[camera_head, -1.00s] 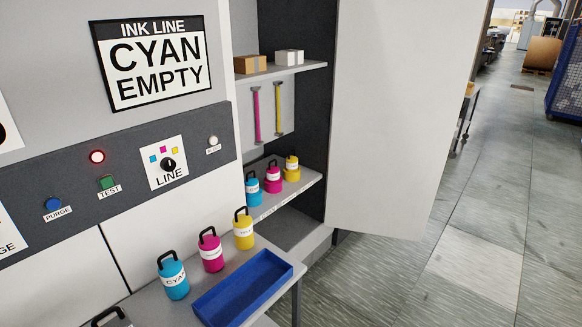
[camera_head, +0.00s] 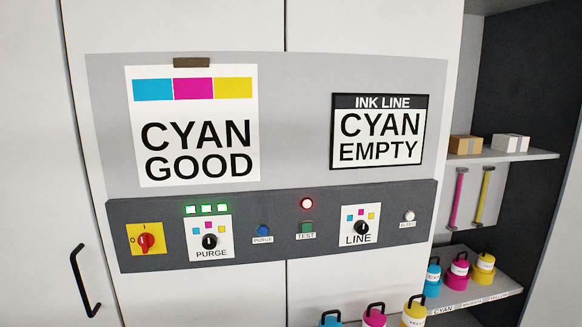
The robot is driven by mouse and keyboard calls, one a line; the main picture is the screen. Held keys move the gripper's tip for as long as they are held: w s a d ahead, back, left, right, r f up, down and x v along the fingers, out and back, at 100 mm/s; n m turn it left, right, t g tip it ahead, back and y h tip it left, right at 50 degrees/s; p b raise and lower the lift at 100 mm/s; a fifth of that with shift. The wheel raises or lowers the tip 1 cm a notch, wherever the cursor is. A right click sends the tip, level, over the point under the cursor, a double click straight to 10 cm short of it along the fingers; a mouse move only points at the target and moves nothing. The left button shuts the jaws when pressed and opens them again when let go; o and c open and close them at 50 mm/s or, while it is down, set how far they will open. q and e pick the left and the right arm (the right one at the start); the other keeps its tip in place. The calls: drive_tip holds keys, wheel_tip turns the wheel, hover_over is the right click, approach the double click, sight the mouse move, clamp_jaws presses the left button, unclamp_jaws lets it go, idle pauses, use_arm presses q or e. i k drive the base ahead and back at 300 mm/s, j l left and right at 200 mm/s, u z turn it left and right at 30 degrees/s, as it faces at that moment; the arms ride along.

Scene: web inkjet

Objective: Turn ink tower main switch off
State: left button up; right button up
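The main switch is a red rotary knob (camera_head: 146,243) on a yellow plate (camera_head: 135,250), at the left end of the dark control strip (camera_head: 280,258) on the ink tower. The plate has a "0" mark at left and an "I" mark on top. I cannot tell for sure which mark the knob points to. Three lamps (camera_head: 206,208) above the PURGE selector (camera_head: 210,241) glow green-white, and a red lamp (camera_head: 306,203) is lit above the green TEST button (camera_head: 306,228). Neither of my grippers is in view.
A LINE selector (camera_head: 361,231) sits right of the buttons. Signs read CYAN GOOD (camera_head: 197,160) and CYAN EMPTY (camera_head: 378,138). Ink bottles (camera_head: 415,310) stand at the bottom edge. An open cabinet (camera_head: 520,200) is at right; a black door handle (camera_head: 82,280) is at left.

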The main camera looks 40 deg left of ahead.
sight(146, 241)
drive_tip(key=u, duration=2.15)
